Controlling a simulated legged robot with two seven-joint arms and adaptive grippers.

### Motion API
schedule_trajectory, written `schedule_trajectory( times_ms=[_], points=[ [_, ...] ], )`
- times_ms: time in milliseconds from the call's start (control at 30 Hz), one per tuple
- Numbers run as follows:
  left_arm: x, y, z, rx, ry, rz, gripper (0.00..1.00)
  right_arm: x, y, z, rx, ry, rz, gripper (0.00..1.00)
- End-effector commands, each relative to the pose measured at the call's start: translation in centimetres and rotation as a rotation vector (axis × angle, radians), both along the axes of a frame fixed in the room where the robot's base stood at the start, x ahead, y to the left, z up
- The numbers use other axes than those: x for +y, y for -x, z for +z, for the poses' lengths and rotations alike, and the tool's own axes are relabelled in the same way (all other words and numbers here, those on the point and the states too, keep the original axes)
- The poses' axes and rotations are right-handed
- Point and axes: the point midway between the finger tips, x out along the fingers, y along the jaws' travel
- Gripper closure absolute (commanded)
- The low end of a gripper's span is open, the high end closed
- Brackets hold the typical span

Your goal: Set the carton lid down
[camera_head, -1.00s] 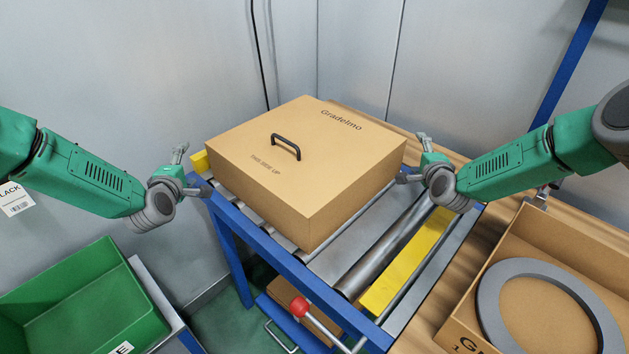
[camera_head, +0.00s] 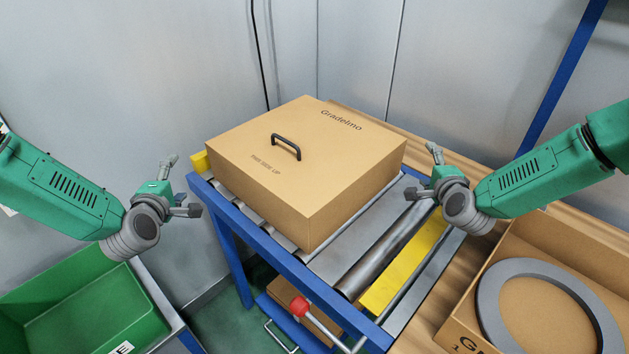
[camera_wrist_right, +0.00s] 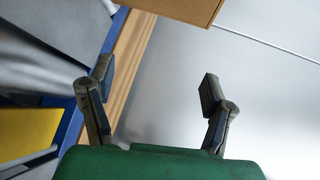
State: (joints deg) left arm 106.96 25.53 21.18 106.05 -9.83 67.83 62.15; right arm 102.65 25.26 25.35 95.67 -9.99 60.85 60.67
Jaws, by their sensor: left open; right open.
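The carton lid (camera_head: 300,165) is a square tan cardboard piece with a black handle (camera_head: 286,146) on top and "THIS SIDE UP" and "Gradelmo" printed on it. It rests level on the roller conveyor (camera_head: 375,235); whether a carton body lies under it cannot be seen. Part of it also shows at the top of the right wrist view (camera_wrist_right: 185,8). My left gripper (camera_head: 183,186) is open and empty, apart from the lid on its left. My right gripper (camera_head: 424,174) is open and empty, apart from the lid on its right. Its two spread fingers show in the right wrist view (camera_wrist_right: 157,90).
An open carton (camera_head: 462,297) with a grey ring (camera_head: 490,300) inside stands on the wooden table (camera_head: 575,226) at right. A green bin (camera_head: 120,275) is at lower left. A red-knobbed lever (camera_head: 299,306) sticks out at the conveyor's front. A blue post (camera_head: 565,75) rises at right.

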Motion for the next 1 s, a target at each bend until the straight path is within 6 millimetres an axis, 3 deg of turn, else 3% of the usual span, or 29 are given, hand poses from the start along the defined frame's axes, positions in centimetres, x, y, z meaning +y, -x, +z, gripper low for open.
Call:
schedule_trajectory(
  times_ms=[100,333,867,1000],
  points=[
    [0.0,0.0,0.0,0.0,0.0,0.0,0.28,0.0,2.1,0.5,0.002,-0.003,0.0,0.28],
    [0.0,-0.1,0.0,0.001,0.0,0.0,0.28,0.0,4.3,1.0,0.001,0.0,0.0,0.28],
    [0.0,-0.1,0.1,0.001,0.0,0.0,0.28,0.0,4.5,1.2,0.0,0.0,0.0,0.28],
    [0.0,-0.1,2.0,0.0,0.0,0.0,0.28,0.0,4.5,3.1,0.0,0.0,0.0,0.28]
  ],
)
